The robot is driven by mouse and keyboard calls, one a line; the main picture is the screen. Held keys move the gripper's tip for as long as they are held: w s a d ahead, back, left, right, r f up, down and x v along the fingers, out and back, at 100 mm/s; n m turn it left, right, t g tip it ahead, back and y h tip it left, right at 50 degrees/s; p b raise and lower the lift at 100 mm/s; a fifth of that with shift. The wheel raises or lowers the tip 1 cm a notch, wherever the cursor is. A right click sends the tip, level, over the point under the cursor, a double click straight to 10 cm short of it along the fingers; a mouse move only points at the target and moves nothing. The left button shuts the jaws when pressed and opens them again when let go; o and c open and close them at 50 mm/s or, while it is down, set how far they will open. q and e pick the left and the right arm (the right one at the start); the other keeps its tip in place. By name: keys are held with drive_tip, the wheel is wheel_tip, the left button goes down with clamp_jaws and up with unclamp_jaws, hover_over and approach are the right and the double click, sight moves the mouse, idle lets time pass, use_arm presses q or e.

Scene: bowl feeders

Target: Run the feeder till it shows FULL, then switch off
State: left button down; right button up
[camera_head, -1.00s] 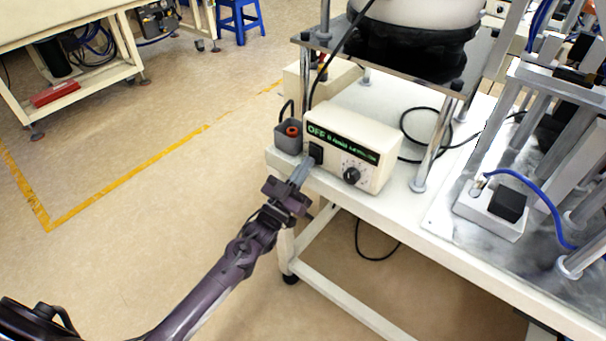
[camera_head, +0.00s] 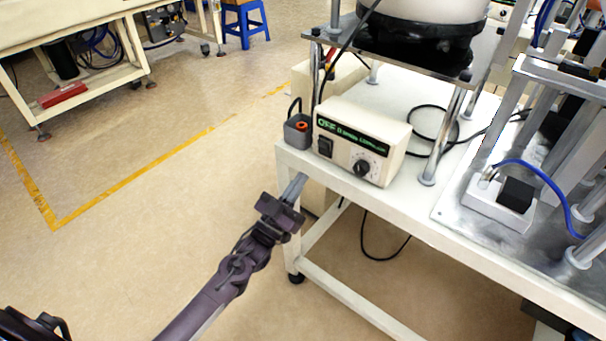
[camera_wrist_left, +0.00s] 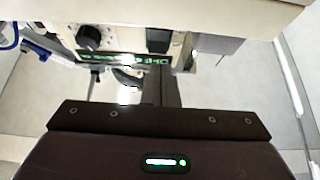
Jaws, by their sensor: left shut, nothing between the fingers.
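The cream feeder control box (camera_head: 385,168) sits at the left end of the white table. Its green display (camera_head: 352,135) reads OFF, with smaller text too blurred to read. A black rocker switch (camera_head: 325,146) and a round dial (camera_head: 361,168) are on its front. The feeder bowl (camera_head: 425,8) stands above on a raised plate, cut off by the top edge. My left gripper (camera_head: 294,186) is shut and empty, in front of the table edge, below and apart from the switch. The left wrist view shows the switch (camera_wrist_left: 158,40) and dial (camera_wrist_left: 88,37) beyond the shut fingers (camera_wrist_left: 167,88). My right gripper is out of view.
A small grey holder with an orange-red piece (camera_head: 299,128) stands left of the box. A black cable loops behind it. Metal posts (camera_head: 441,140) and a fixture with a blue hose (camera_head: 545,180) stand to the right. Open floor lies left.

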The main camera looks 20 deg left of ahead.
use_arm(q)
drive_tip(key=f+b+v, duration=0.1)
drive_tip(key=v, duration=0.5)
drive_tip(key=shift+w+f, duration=0.2)
drive_tip(key=shift+w, duration=0.05)
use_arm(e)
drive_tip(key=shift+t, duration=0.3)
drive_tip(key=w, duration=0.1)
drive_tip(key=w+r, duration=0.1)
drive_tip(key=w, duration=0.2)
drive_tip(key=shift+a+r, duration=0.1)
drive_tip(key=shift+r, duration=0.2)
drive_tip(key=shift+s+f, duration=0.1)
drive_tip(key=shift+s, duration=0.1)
